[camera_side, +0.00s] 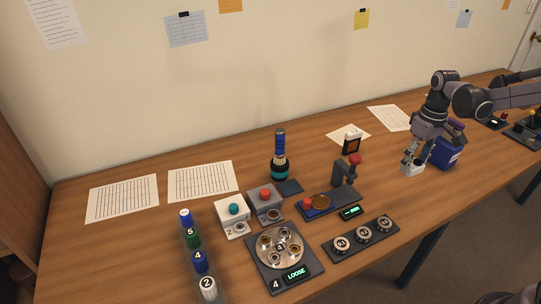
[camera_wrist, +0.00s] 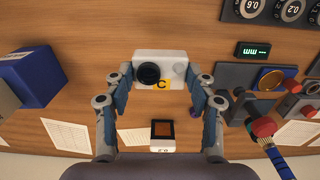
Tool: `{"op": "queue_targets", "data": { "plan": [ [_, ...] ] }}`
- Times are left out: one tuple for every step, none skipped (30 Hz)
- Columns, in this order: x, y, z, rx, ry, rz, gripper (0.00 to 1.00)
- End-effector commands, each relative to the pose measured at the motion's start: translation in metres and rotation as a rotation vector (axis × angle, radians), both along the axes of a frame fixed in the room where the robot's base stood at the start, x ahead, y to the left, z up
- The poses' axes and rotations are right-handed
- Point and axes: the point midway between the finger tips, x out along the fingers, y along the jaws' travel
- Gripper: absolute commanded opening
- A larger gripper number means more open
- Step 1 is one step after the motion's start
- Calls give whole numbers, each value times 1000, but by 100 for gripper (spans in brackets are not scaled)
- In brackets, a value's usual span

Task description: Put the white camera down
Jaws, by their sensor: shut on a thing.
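The white camera (camera_wrist: 178,64) shows in the wrist view with a dark round lens and a yellow label marked C. My gripper (camera_wrist: 160,84) is shut on it, with one blue-padded finger at each side. In the side view my gripper (camera_side: 413,160) points down at the right of the table, with the white camera (camera_side: 415,170) low between its fingers. The camera is at or very near the wooden tabletop; I cannot tell if it touches. My fingers partly hide it.
A blue bin (camera_side: 446,153) stands just right of my gripper. A white unit with an orange-brown window (camera_side: 351,144) stands to the left, behind. A dark press stand with a red knob (camera_side: 343,176) and a three-dial tray (camera_side: 361,238) lie left. Bare wood shows in front of my gripper.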

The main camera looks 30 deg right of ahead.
Motion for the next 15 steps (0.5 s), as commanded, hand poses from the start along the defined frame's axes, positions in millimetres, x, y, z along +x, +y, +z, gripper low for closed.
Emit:
{"op": "queue_targets", "data": {
  "plan": [
    [2,20,-7,1,0,11,23],
    [2,31,-10,1,0,11,23],
    [2,46,-16,0,0,12,23],
    [2,56,-20,0,0,12,23],
    [1,67,-24,0,0,12,23],
    [-1,81,-28,0,0,12,23],
    [-2,91,-32,0,0,12,23],
    [-4,100,-35,0,0,11,23],
    [-6,111,-39,0,0,10,23],
    [-8,118,-41,0,0,10,23],
    [-10,125,-44,0,0,9,23],
    [-13,132,-46,0,0,7,23],
    [-14,137,-48,0,0,7,23],
    [-15,141,-49,0,0,6,23],
    [-17,146,-51,0,0,5,23]
  ]
}}
